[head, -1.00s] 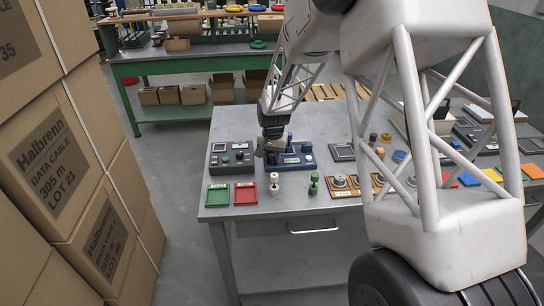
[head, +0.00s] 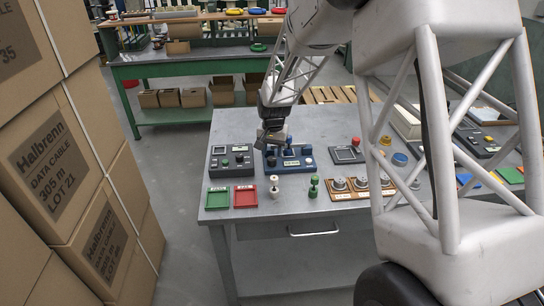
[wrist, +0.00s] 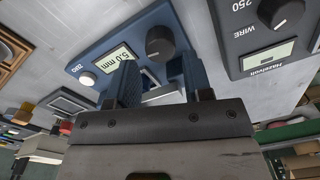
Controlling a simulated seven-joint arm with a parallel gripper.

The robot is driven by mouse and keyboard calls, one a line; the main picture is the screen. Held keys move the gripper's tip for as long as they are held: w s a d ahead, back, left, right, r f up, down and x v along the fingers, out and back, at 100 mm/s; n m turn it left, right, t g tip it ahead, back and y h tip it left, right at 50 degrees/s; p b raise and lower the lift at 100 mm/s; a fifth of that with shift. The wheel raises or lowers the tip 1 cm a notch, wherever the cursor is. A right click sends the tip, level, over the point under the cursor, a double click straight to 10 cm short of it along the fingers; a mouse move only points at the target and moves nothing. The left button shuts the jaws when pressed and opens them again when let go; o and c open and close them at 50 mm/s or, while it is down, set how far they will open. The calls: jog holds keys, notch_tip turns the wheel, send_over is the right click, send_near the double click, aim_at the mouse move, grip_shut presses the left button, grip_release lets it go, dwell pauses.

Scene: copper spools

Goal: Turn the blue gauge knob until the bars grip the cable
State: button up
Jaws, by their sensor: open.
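The blue gauge (head: 291,163) sits on the grey bench, beside a dark grey gauge. In the wrist view the blue gauge (wrist: 98,42) shows a display reading 5.0 mm, a white ZERO button and a dark round knob (wrist: 159,43). My gripper (head: 271,138) hangs over the left part of the blue gauge. In the wrist view my gripper (wrist: 155,68) is open, its two fingers apart and the knob beyond them. A pale metallic part of the gauge shows between the fingers. The bars and any cable between them are too hidden to tell.
The dark grey gauge (head: 231,161) stands close on the left; its knob and display also show in the wrist view (wrist: 275,30). Green (head: 218,197) and red (head: 245,196) trays, a white spool (head: 274,188) and a green spool (head: 314,187) stand in front. Cartons (head: 70,170) rise at left.

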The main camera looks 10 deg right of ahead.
aim_at(273, 159)
jog(key=shift+r, duration=1.9)
jog(key=shift+s, duration=0.1)
jog(key=shift+s+d+r, duration=0.15)
jog(key=shift+r, duration=0.1)
jog(key=s+d+r+n+t, duration=0.1)
jog(key=s+d+r, duration=0.2)
jog(key=s+r, duration=0.6)
jog(key=s+d+r+n, duration=0.1)
jog(key=s+d+r, duration=0.3)
jog(key=s, duration=0.8)
jog(key=s+d+r, duration=0.1)
jog(key=s, duration=1)
jog(key=s+d+r+n+t, duration=0.1)
jog(key=s+d, duration=0.1)
jog(key=s, duration=1)
jog(key=shift+r+n+t, duration=0.15)
jog(key=shift+n+t, duration=0.15)
